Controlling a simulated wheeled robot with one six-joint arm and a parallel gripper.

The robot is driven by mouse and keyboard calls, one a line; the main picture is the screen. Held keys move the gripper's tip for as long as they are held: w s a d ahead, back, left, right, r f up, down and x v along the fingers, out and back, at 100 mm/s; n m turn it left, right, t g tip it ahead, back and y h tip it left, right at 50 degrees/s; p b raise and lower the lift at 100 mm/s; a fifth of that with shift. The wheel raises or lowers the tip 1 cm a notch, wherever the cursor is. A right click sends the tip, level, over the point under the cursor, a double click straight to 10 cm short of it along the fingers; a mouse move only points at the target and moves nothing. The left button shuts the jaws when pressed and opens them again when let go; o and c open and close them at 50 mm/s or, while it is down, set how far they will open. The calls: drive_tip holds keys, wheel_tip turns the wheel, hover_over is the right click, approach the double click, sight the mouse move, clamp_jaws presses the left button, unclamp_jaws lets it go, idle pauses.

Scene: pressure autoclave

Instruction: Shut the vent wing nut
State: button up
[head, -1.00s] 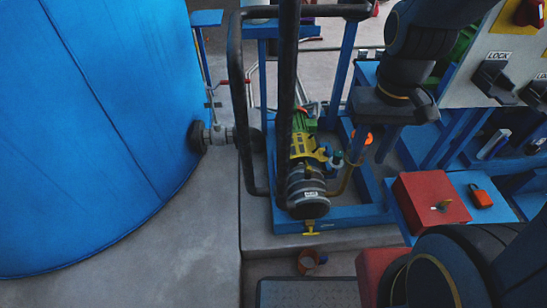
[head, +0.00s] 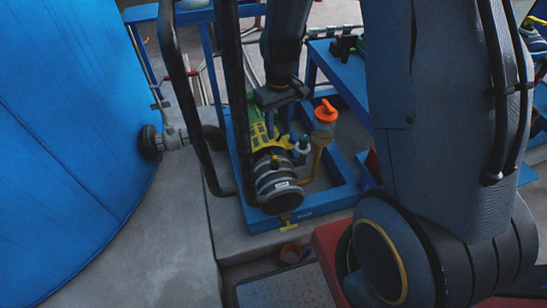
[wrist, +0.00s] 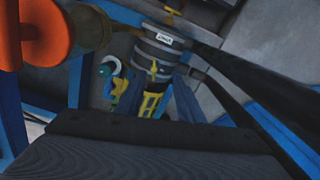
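The pump (head: 275,185) has a dark, banded round head with a white label. A small yellow wing-shaped piece (head: 275,160) sits on top of this head and looks like the vent wing nut. It also shows in the wrist view (wrist: 153,68), too small to tell whether it is shut. Another yellow wing piece (head: 289,223) is at the head's front underside. My gripper (head: 279,130) points down above and behind the pump head, its two fingers apart and nothing seen between them. It appears clear of the yellow wing piece.
Dark vertical pipes (head: 238,100) rise left of the pump. A blue tank (head: 70,150) fills the left.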

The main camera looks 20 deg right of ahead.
drive_tip(key=n+b, duration=0.1)
drive_tip(key=b, duration=0.1)
hover_over(274, 157)
wheel_tip(274, 157, down, 10)
drive_tip(key=shift+w+r, duration=0.1)
wheel_tip(274, 157, down, 8)
drive_tip(key=shift+r+b, duration=0.1)
drive_tip(key=shift+b, duration=0.25)
clamp_jaws()
